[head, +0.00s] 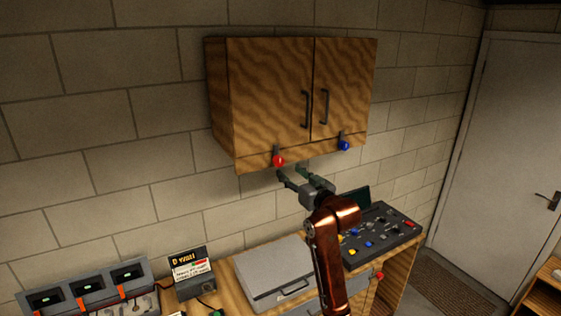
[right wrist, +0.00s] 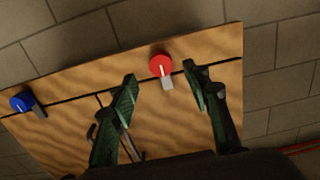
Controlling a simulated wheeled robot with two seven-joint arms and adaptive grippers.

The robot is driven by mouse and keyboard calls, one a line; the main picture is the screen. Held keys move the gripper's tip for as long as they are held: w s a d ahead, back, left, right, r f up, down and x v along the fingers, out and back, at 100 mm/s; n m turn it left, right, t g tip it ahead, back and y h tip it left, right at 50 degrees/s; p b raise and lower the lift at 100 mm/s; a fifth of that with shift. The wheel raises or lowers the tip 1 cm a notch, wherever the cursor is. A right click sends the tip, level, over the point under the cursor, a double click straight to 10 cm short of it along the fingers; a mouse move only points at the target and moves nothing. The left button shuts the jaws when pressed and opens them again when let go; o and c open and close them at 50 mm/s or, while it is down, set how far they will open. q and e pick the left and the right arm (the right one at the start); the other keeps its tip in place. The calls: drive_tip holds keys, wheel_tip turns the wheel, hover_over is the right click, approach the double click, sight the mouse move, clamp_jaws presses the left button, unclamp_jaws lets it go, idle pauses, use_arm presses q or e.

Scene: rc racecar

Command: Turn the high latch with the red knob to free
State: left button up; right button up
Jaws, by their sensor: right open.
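The red knob (head: 278,161) sits on a small dark latch at the lower edge of the wooden wall cabinet (head: 268,95), below its left door. In the right wrist view the red knob (right wrist: 161,66) has a white line on its face and a short grey latch piece (right wrist: 167,84) beside it. My right gripper (head: 289,170) is open just below and in front of the cabinet's lower edge. In the right wrist view its two green-padded fingers (right wrist: 159,74) frame the red knob, with gaps on both sides; contact does not show. My left gripper is not in view.
A blue knob (head: 344,145) on a similar latch is under the right door. Two dark door handles (head: 305,109) stand out above. Below are a bench with a grey case (head: 272,270), a black control panel (head: 382,236) and a charger row (head: 88,290). A door is at right.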

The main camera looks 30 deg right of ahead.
sight(280, 162)
drive_tip(key=w, duration=0.2)
drive_tip(key=w+p, duration=0.1)
drive_tip(key=w, duration=0.1)
drive_tip(key=w+p, duration=0.1)
drive_tip(key=w, duration=0.1)
drive_tip(key=shift+w+r, duration=0.25)
drive_tip(key=shift+r, duration=0.1)
drive_tip(key=shift+w+f, duration=0.1)
drive_tip(key=shift+w, duration=0.6)
drive_tip(key=shift+c, duration=0.4)
drive_tip(key=c, duration=1.1)
